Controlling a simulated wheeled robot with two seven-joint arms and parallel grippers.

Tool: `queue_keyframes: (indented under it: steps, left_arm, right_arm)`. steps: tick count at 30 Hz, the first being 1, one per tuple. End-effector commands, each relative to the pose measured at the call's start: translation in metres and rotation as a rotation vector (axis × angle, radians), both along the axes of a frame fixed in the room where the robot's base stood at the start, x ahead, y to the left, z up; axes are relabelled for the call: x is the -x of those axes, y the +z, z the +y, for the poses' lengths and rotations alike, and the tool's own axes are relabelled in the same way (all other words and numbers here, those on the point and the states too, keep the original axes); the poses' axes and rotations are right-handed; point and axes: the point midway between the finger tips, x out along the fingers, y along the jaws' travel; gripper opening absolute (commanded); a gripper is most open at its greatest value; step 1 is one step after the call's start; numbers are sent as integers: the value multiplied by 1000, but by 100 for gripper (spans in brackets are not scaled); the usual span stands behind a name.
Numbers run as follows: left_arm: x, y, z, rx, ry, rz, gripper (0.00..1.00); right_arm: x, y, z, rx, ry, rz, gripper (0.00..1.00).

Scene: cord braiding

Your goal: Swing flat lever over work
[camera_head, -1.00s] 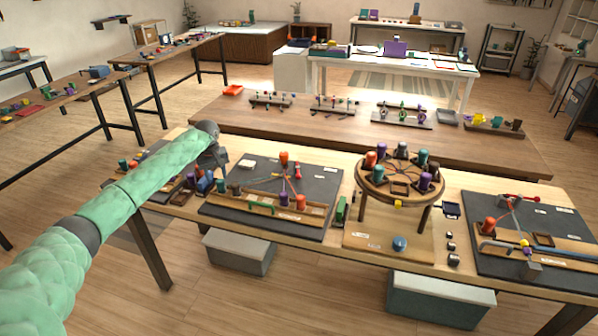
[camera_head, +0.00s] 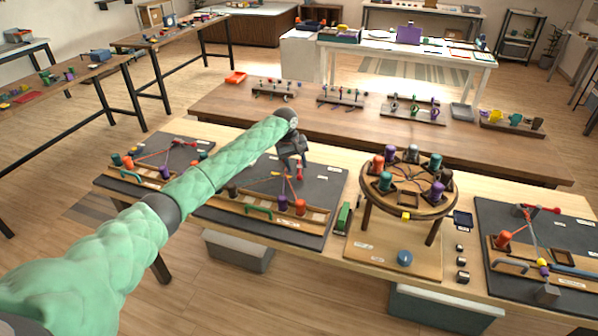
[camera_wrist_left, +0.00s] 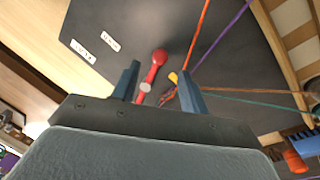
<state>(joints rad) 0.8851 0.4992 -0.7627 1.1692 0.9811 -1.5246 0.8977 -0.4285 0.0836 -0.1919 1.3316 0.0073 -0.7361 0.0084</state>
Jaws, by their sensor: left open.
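A red lever (camera_head: 299,173) with a round knob lies on the dark middle board (camera_head: 328,190). In the left wrist view the lever (camera_wrist_left: 154,66) lies between the fingers, its pale round pivot near the gripper base. My left gripper (camera_head: 293,162) is over the board's back part, beside the lever. In the wrist view its two blue-grey fingers (camera_wrist_left: 158,74) are apart and grip nothing. Orange (camera_wrist_left: 200,30), purple (camera_wrist_left: 225,32) and teal (camera_wrist_left: 250,101) cords meet by the right finger, next to a small yellow piece (camera_wrist_left: 173,77). My right gripper is out of view.
A round braiding stand (camera_head: 408,207) is to the right. Similar boards lie left and right. A long brown table (camera_head: 360,135) stands behind.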

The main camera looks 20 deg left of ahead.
Motion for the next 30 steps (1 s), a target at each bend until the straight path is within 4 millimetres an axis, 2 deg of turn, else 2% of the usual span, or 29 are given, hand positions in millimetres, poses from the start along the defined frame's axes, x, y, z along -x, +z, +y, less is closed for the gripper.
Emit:
queue_keyframes:
  steps: [6, 10, 22, 23, 29, 30]
  left_arm:
    - [-2, -29, -5, -1, 1, 3, 44]
    - [-4, -41, -7, 0, 1, 2, 44]
    - [-4, -50, -8, 0, 0, 1, 44]
    - [-4, -50, -8, 0, 0, 1, 40]
    - [-4, -50, -8, 0, 0, 1, 1]
    - [-4, -49, -8, 0, 0, 1, 0]
  right_arm:
    - [2, -16, -13, 11, 5, -20, 36]
    - [6, -24, -17, 14, 7, -26, 36]
    - [7, -29, -20, 17, 8, -32, 36]
    - [7, -29, -20, 17, 8, -32, 36]
    - [7, -29, -21, 17, 8, -32, 36]
    - [7, -29, -21, 18, 8, -31, 36]
